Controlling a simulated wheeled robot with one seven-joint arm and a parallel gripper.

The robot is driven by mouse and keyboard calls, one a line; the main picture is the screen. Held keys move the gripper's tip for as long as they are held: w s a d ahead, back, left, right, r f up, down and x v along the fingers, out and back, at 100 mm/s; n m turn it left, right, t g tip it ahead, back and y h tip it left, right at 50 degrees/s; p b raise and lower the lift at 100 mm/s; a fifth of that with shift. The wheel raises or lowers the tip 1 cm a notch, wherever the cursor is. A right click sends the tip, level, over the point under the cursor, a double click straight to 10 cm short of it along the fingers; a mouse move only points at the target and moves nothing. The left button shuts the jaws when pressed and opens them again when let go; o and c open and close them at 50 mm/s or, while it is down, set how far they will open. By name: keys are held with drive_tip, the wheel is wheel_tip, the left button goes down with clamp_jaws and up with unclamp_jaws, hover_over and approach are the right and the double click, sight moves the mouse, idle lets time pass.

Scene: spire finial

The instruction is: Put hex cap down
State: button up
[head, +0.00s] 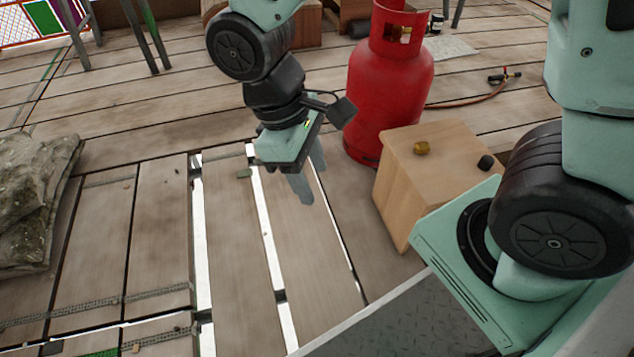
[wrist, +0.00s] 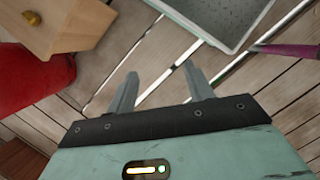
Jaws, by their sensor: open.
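A small brass-coloured piece (head: 421,148), which looks like the hex cap, rests on top of a light wooden box (head: 397,196). It also shows at the top left of the wrist view (wrist: 32,18). A small black piece (head: 486,163) rests on the same box top, near its right edge. My gripper (head: 311,183) is left of the box, over the plank floor, with its fingers pointing down. In the wrist view the fingers (wrist: 161,72) stand apart with only floor between them. The gripper is open, empty and clear of both pieces.
A red gas cylinder (head: 388,85) stands close behind the box, with a hose (head: 470,100) on the floor at its right. A rumpled grey-green sheet or sack (head: 35,200) lies at the left. The plank floor (head: 240,260) has open gaps between some boards.

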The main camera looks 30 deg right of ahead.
drive_tip(key=s+a+r+m+t+y, duration=0.1)
drive_tip(key=s+a+r+t+y, duration=0.1)
drive_tip(key=s+r, duration=0.3)
drive_tip(key=shift+s+a+r+t+y, duration=0.2)
drive_tip(key=shift+s+a+t+y, duration=0.15)
drive_tip(key=shift+s, duration=0.6)
